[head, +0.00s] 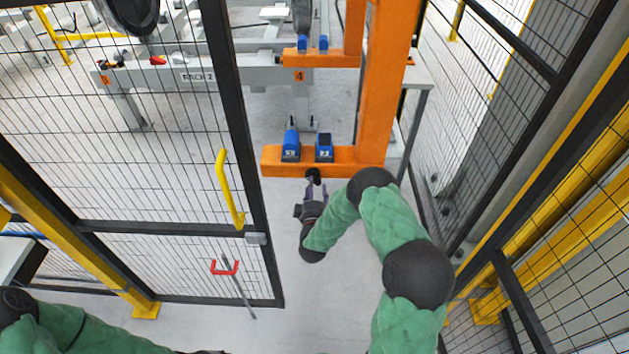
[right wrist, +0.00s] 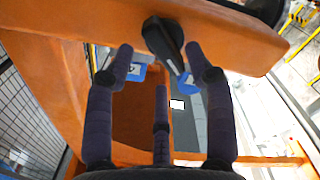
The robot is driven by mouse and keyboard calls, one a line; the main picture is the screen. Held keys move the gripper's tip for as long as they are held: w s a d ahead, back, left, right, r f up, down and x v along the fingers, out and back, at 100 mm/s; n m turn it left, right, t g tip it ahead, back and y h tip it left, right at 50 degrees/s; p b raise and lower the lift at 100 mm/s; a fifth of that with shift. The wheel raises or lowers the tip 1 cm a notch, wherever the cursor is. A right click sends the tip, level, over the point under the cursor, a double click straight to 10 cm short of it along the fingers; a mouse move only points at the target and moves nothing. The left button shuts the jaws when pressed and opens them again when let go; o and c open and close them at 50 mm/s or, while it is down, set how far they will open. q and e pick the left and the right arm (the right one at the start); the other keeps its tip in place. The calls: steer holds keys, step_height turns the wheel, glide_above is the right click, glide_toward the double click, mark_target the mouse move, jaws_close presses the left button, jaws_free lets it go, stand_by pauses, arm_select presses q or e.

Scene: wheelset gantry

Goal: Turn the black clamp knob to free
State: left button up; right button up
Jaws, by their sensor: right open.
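The black clamp knob (head: 313,175) sits on the near face of the orange beam (head: 275,160), below two blue blocks. In the right wrist view the knob (right wrist: 163,37) has a round head and a lever pointing down and slightly right, with a pale line on it. My right gripper (head: 315,192) is just on the near side of the knob. In the right wrist view its fingers (right wrist: 160,62) are spread apart, with the knob's lever between the upper two. I see no clear contact.
A blue block (head: 291,146) and a second blue block (head: 324,148) stand on the beam. The orange post (head: 381,90) rises at its right end. A mesh gate with a yellow handle (head: 229,190) stands to the left, and mesh fencing to the right. The floor between is clear.

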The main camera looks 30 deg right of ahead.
steer(key=v, duration=0.7)
steer(key=shift+s+f, duration=0.1)
